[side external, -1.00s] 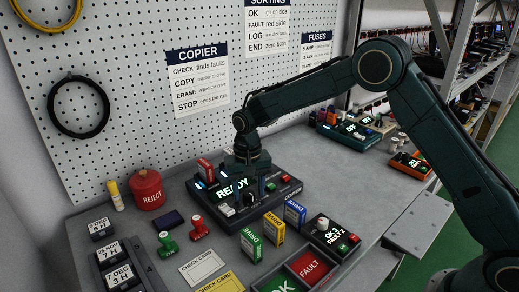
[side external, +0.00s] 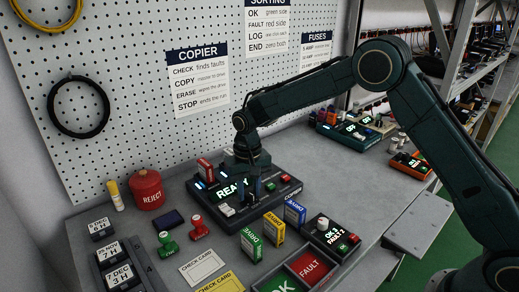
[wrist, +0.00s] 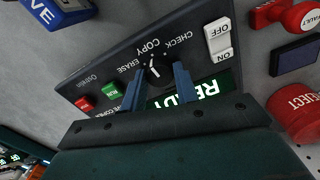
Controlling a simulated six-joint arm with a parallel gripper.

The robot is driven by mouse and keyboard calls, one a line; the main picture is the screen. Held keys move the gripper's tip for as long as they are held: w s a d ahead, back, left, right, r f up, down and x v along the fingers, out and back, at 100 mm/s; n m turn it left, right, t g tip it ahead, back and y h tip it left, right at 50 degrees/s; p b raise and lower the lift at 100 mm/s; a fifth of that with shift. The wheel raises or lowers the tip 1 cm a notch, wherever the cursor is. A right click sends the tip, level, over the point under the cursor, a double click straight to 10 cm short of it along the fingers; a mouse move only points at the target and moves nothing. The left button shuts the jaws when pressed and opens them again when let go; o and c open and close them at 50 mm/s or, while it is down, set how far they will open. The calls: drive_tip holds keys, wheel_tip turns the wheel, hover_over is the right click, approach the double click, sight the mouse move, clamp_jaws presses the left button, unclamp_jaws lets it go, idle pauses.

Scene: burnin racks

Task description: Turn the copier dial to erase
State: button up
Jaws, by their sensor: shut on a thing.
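The dark copier (side external: 243,213) sits on the bench in the side external view, its green READY display partly covered by my gripper (side external: 248,188). In the wrist view, the round black dial (wrist: 157,70) is between the two blue fingertips of my gripper (wrist: 158,76), which is shut on it. The labels CHECK, COPY and ERASE are around the dial. Its white pointer mark faces about toward COPY. In the side external view the dial is hidden by my gripper.
On the copier are a white ON/OFF switch (wrist: 219,40), a green RUN button (wrist: 113,91) and a red button (wrist: 84,103). Green, yellow and blue drives (side external: 273,227) stand close in front. A red REJECT can (side external: 148,190) is at the left.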

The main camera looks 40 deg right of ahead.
sight(249, 193)
drive_tip(key=n, duration=0.3)
drive_tip(key=shift+n, duration=2.1)
drive_tip(key=o, duration=1)
drive_tip(key=shift+r, duration=0.1)
wheel_tip(249, 193, up, 14)
drive_tip(key=shift+f, duration=0.15)
